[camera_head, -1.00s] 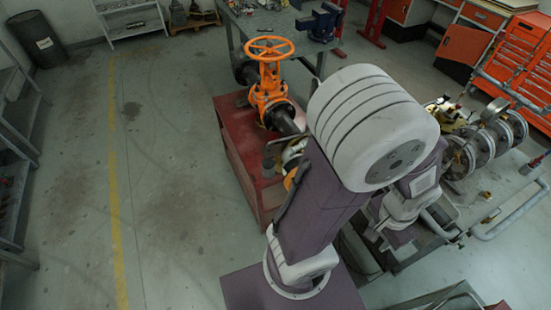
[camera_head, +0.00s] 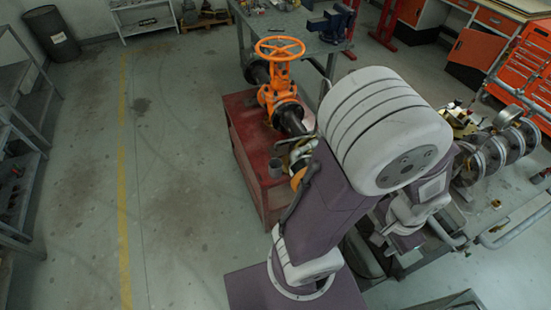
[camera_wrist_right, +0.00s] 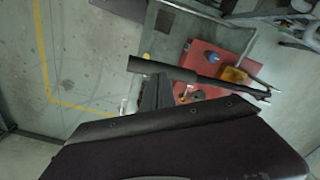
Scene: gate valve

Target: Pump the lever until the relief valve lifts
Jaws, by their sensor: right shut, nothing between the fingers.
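In the right wrist view a black-gripped lever (camera_wrist_right: 150,65) with a dark rod crosses above a red box top and a grey post. Dark parts of my right gripper (camera_wrist_right: 180,130) fill the bottom of that view, shut and empty, apart from the lever in the picture. In the head view my purple and white arm stands in front of a red cabinet (camera_head: 243,140) that carries metal fittings (camera_head: 300,155). My arm partly hides these. I cannot make out the fingers of my left gripper. I cannot tell which fitting is the relief valve.
Several metal flanges (camera_head: 490,155) lie at right. The floor (camera_head: 180,170) at left is clear.

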